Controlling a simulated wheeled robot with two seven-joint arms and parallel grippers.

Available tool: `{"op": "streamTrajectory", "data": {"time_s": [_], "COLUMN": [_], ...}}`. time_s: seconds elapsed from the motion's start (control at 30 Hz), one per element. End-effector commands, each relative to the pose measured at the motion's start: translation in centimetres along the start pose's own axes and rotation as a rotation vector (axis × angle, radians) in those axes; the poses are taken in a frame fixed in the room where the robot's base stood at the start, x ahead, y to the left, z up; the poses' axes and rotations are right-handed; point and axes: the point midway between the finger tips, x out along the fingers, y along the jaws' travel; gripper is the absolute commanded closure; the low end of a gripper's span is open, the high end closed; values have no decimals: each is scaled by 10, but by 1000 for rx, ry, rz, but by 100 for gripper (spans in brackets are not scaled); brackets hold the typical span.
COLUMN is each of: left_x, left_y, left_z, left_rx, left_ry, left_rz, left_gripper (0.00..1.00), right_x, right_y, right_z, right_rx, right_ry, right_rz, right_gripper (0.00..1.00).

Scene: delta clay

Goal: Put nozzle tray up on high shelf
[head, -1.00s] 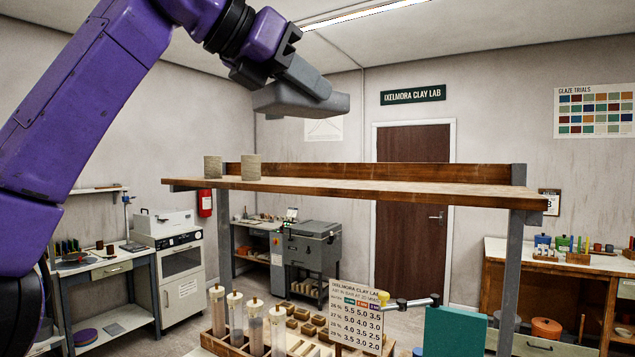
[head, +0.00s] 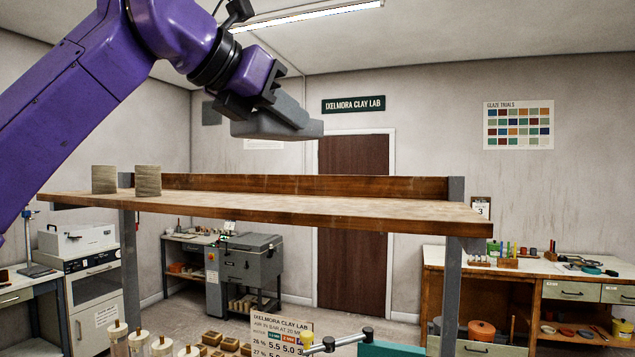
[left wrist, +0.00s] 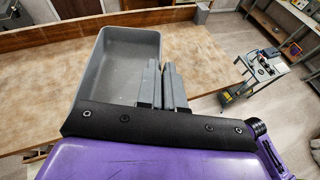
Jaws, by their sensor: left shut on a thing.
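The nozzle tray (head: 285,125) is a grey, open-topped tray that hangs in the air above the high shelf (head: 330,200) in the head view. A clear gap shows between its underside and the boards. My left gripper (head: 262,95) is shut on one side of the tray. In the left wrist view the tray (left wrist: 128,65) looks empty, and the gripper fingers (left wrist: 162,85) are at its right wall. The wooden shelf (left wrist: 40,75) spreads out below it there. My right gripper is in neither view.
Two ribbed round pots (head: 148,181) stand at the shelf's left end. The rest of the boards look bare. A wooden back rail (head: 300,186) runs along the rear. Below are a printed sign (head: 280,330) and several white-capped tubes (head: 138,342).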

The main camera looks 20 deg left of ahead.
Motion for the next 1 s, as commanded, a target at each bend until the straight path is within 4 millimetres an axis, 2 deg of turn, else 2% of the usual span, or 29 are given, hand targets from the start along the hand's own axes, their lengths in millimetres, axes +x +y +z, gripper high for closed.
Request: {"op": "streamTrajectory", "data": {"time_s": [0.03, 0.07, 0.1, 0.23, 0.43, 0.53, 0.63, 0.83, 0.93, 1.0], "left_x": [19, 30, 42, 69, 92, 98, 102, 103, 103, 103], "left_y": [-4, -6, -8, -15, -22, -22, -24, -24, -24, -24], "left_z": [1, -2, -12, -25, -37, -53, -63, -65, -65, -65], "left_rx": [2, 1, 0, -1, 0, -1, -1, -2, -2, -2], "left_ry": [10, 11, 11, 9, 7, 7, 6, 5, 5, 5], "left_rz": [-1, -2, -2, -3, -2, -1, -3, -2, -1, -1], "left_gripper": [100, 100, 100, 100, 100, 100, 100, 100, 68, 68], "right_x": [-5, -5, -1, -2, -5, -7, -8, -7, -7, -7], "right_y": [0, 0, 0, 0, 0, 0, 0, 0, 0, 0], "right_z": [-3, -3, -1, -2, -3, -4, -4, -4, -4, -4], "right_rx": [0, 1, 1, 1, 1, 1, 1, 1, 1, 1], "right_ry": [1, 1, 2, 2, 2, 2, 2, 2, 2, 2], "right_rz": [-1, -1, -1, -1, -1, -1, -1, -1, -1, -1], "right_gripper": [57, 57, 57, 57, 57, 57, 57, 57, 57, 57]}}
